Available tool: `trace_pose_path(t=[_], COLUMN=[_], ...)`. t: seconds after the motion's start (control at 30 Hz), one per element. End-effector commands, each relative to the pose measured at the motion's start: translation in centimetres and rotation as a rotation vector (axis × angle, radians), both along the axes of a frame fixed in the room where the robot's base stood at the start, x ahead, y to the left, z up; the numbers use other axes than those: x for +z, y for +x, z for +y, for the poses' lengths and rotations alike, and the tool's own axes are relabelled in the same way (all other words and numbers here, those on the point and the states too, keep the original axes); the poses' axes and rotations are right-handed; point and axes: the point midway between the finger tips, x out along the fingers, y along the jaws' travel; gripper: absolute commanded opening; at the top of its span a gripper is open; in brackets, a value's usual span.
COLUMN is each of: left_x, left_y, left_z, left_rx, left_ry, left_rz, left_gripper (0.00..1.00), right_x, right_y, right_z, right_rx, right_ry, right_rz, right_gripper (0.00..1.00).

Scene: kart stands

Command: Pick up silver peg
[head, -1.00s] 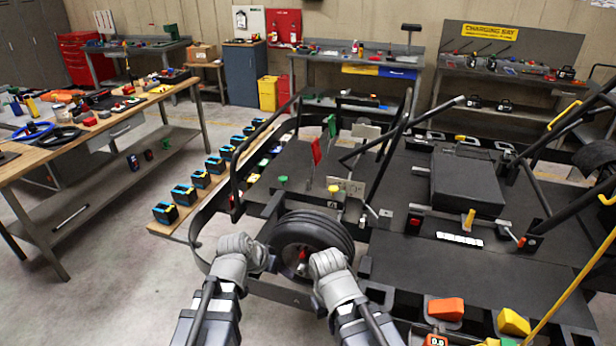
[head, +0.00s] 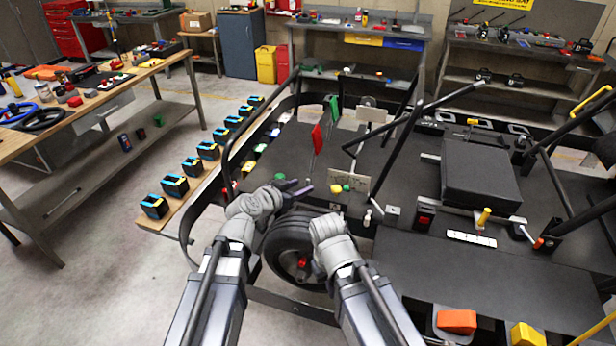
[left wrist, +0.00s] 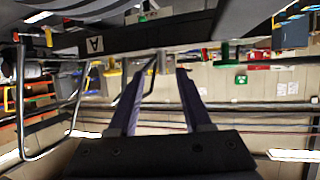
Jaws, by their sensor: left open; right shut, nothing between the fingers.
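In the left wrist view, which looks upside down, a small grey-silver piece (left wrist: 164,62) shows between the far ends of my left gripper's (left wrist: 160,82) two fingers. It looks like the silver peg, but it is small and I cannot tell how far off it is. In the head view my left gripper (head: 298,187) reaches over the dark kart deck between a green knob (head: 280,177) and a yellow knob (head: 336,189). It is open and nothing is seen held. The peg is not clearly visible there. My right gripper (head: 330,245) is folded beside the tyre, its fingers mostly hidden.
Dark bars (head: 398,128) cross the kart's right side. Black-and-blue boxes (head: 175,186) line a low board at left.

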Motion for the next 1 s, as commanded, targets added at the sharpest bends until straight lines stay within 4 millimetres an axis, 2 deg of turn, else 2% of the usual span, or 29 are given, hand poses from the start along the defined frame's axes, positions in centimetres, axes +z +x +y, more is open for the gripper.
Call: trace_pose_path(t=[0.27,0.5,0.73,1.0], left_x=[0.0,-1.0,-1.1,-2.7], left_y=[0.2,2.1,2.4,5.4], left_z=[-0.1,-1.2,-1.5,-3.3], left_rx=[0.001,0.001,0.001,0.001], left_ry=[-0.002,-0.001,-0.002,-0.002], left_rz=[-0.007,-0.006,-0.006,-0.006], left_gripper=[0.49,0.49,0.49,0.49], right_x=[-0.1,-1.1,-1.2,-2.8], right_y=[0.0,0.0,0.0,0.0], right_z=[0.0,0.0,0.0,0.0], right_rx=[0.000,0.000,0.000,-0.001], right_ry=[0.000,0.000,0.000,0.000], right_rz=[0.000,0.000,0.000,0.000], right_gripper=[0.00,0.00,0.00,0.00])
